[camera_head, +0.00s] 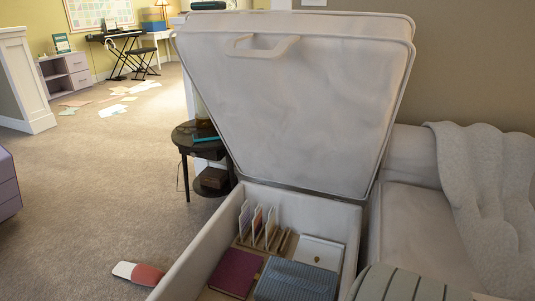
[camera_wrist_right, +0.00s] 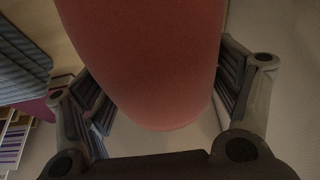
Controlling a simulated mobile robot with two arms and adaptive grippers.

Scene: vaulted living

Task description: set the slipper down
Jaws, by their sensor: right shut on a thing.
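My right gripper (camera_wrist_right: 158,108) is shut on a smooth red thing, taken to be the slipper (camera_wrist_right: 150,65), which fills the upper middle of the right wrist view. Its rounded end points down between the fingers, and its upper part is cut off. In the head view a red and white slipper (camera_head: 139,273) shows at the lower left, beside the open storage bench. It appears to lie on the carpet; I cannot tell whether it is the held one. Neither gripper shows in the head view.
A dark side table (camera_head: 193,133) stands beyond.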

